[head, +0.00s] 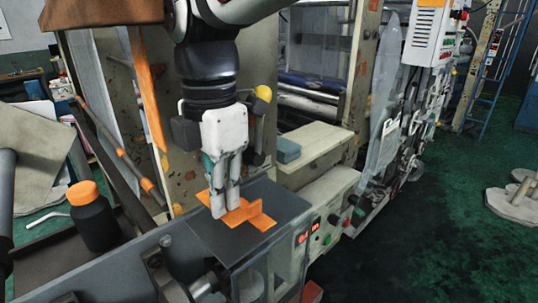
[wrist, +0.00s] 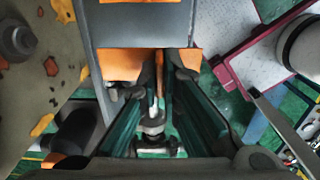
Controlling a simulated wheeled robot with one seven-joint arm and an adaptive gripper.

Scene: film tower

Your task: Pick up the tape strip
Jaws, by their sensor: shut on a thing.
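The orange tape strip (head: 258,219) lies on a dark flat plate (head: 285,205) at the front of the machine. Part of it sticks up to the right of my fingers. My gripper (head: 225,211) points straight down at the plate, its fingertips at the strip. In the wrist view, orange tape (wrist: 120,64) shows on both sides of my fingertips (wrist: 164,62), and the fingers are close together on it. The part between the fingers is hidden, and I cannot tell whether the strip is lifted.
A black bottle with an orange cap (head: 93,217) stands on the left. A control panel with red displays (head: 308,233) is right of the plate. A teal block (head: 288,150) lies on a pale ledge behind. The green floor at right is mostly clear.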

